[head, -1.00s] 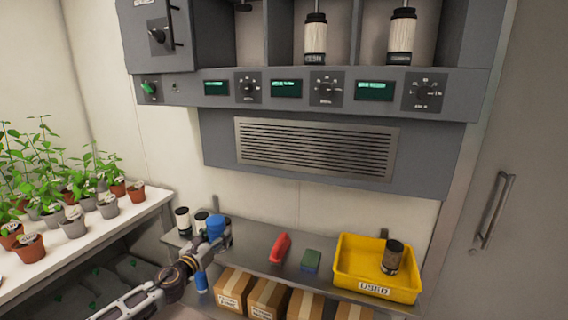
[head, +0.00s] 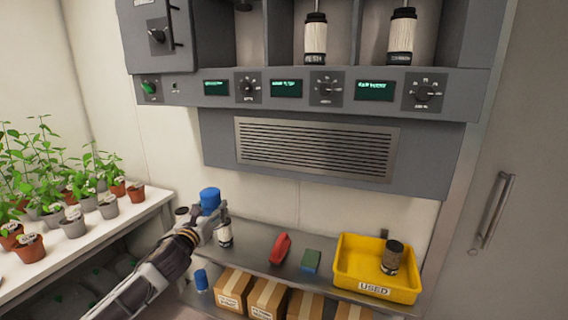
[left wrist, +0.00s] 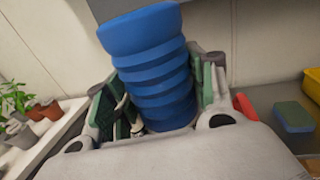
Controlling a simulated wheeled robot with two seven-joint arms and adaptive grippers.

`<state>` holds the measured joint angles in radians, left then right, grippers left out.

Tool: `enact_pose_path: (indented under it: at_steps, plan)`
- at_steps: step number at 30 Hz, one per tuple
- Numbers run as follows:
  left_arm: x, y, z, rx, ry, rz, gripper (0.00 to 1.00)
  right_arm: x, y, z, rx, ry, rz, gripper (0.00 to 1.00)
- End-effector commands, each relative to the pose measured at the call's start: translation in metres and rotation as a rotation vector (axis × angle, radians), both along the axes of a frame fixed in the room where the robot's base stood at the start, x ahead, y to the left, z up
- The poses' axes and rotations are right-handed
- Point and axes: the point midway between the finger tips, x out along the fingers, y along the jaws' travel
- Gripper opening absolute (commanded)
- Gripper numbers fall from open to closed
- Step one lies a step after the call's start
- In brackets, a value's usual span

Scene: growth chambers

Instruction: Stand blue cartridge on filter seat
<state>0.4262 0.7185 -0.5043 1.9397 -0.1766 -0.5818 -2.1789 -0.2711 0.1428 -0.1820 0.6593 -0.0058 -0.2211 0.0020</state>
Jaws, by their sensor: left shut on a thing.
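The blue cartridge (head: 210,197) is ribbed and stands roughly upright, slightly tilted, in my left gripper (head: 213,222). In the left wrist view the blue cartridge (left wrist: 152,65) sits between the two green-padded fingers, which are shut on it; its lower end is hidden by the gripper. The head view shows it raised above the steel shelf, below and left of the grey cabinet. Two white-and-black cartridges (head: 315,38) (head: 401,36) stand in the cabinet's bays. The bay to their left (head: 243,35) shows no cartridge; its floor is hidden, so I cannot make out a seat there. My right gripper is not in view.
The steel shelf (head: 262,234) holds a red object (head: 280,248), a green-and-blue sponge (head: 311,261) and a yellow USED bin (head: 346,275) with a dark cartridge (head: 391,257). White cartridges stand near my gripper. The cabinet's control panel (head: 310,90) juts out above; potted plants are at left.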

Motion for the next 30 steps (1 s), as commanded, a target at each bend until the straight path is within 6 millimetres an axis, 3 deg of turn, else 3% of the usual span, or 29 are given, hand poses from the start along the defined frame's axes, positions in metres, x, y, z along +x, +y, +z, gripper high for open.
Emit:
enact_pose_path:
  at_steps: [4, 11, 20, 30]
  plan:
    - [-0.020, -0.006, 0.009, -0.005, 0.003, 0.035, 0.28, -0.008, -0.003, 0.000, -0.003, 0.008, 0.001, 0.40]
    - [-0.046, -0.008, 0.001, -0.001, 0.004, 0.074, 0.28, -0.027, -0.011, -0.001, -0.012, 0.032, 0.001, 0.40]
    - [-0.074, -0.010, -0.025, -0.001, 0.004, 0.099, 0.28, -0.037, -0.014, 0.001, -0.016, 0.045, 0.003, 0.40]
    - [-0.101, -0.012, -0.065, 0.000, 0.004, 0.112, 0.28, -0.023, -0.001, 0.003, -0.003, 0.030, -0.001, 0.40]
